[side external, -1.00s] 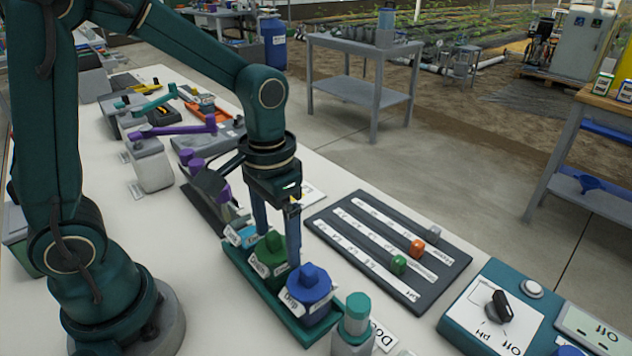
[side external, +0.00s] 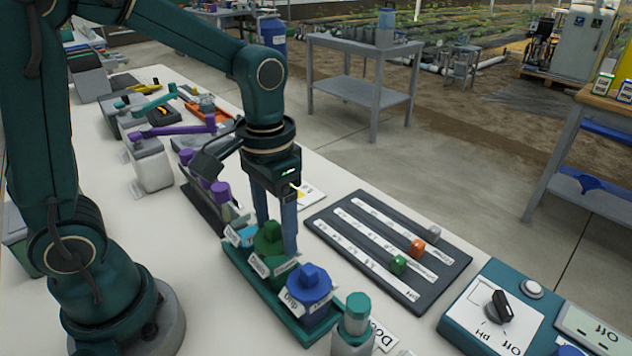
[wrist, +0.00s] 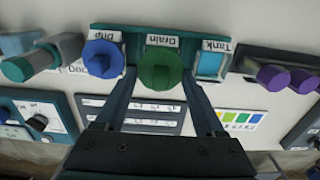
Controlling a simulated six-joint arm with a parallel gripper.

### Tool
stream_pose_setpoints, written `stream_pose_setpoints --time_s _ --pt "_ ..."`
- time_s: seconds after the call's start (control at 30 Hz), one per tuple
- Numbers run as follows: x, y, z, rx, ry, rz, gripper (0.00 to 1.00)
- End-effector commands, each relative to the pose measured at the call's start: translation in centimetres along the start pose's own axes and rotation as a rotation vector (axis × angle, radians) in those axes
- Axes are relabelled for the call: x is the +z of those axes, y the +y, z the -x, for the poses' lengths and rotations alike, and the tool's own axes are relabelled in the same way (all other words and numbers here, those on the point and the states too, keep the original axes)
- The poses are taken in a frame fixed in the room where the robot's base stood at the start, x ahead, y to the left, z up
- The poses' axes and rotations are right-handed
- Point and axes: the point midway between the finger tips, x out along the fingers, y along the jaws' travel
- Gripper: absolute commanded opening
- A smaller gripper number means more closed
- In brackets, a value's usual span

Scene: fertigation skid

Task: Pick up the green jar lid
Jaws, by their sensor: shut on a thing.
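The green jar lid (side external: 268,240) with its raised grip sits between the two fingers of my gripper (side external: 276,238), held a little above the Drain-labelled place in the teal rack (side external: 236,272). In the wrist view the lid (wrist: 160,68) is centred between my fingertips (wrist: 160,76), one on each side. My gripper is shut on it. The far finger is partly hidden behind the lid in the side view.
A blue lid (side external: 309,284) labelled Drip stands at the near end of the rack. A light blue square item (wrist: 210,65) is at the Tank label. A dark slider panel (side external: 440,282) lies to the right.

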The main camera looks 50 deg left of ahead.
Motion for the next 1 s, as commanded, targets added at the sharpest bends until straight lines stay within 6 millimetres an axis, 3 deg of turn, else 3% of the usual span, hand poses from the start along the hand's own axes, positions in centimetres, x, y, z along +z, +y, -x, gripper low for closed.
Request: stream_pose_setpoints --time_s 0.13,0.5,0.7,1.0 --pt "-0.1 0.0 2.4 0.0 0.008 0.0 0.18" --pt "2.1 -6.7 6.2 -0.002 0.005 0.011 0.18" --pt "3.0 -9.3 7.8 -0.002 0.003 0.007 0.18" --pt "3.6 -11.0 9.3 -0.002 0.002 0.001 0.18"
